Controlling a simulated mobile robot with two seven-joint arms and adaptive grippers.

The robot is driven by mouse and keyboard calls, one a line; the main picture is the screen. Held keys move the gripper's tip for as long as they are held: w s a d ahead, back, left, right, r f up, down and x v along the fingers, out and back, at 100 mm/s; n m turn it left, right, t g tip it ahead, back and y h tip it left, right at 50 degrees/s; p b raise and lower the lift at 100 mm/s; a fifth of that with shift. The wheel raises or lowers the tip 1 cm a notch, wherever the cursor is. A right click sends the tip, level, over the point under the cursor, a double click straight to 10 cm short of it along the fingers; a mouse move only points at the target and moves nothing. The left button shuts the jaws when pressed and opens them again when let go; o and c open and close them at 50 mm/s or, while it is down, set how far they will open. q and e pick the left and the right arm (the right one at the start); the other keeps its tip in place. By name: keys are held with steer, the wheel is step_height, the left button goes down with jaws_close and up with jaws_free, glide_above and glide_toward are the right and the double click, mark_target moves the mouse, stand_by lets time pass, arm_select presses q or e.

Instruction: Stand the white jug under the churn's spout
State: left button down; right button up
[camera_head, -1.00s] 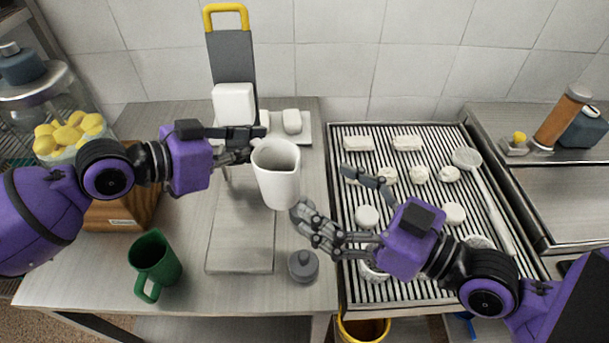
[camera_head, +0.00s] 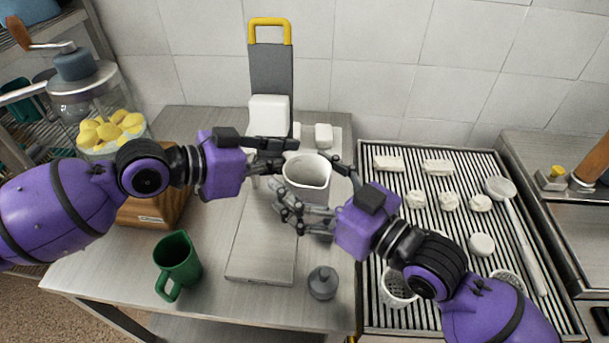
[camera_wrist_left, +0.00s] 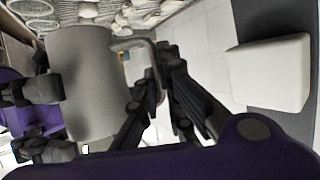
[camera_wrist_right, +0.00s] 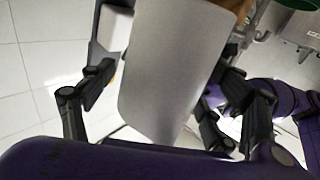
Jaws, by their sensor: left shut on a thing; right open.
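The white jug (camera_head: 307,180) is upright, held above the table near the middle of the head view. My left gripper (camera_head: 274,157) is shut on its handle (camera_wrist_left: 122,44). My right gripper (camera_head: 318,190) is open with its fingers on either side of the jug body; contact cannot be told. The jug (camera_wrist_right: 170,70) fills the space between those fingers in the right wrist view. The churn (camera_head: 82,98), a glass jar with a crank lid, yellow lumps and a wooden base (camera_head: 145,212), stands at the left, partly behind my left arm. Its spout is not visible.
A green mug (camera_head: 178,262) stands at the front left of the table. A small grey knobbed object (camera_head: 323,283) sits beside a flat metal plate (camera_head: 260,250). A white block (camera_head: 269,113) stands before a yellow-handled board (camera_head: 271,70). A ribbed rack (camera_head: 450,240) holds white pieces at the right.

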steer(key=shift+a, duration=0.1)
steer(key=c, duration=1.2)
arm_select(q)
steer(key=c, duration=1.8)
jaws_free()
steer(key=shift+c, duration=0.2)
arm_select(e)
steer(key=shift+c, duration=0.2)
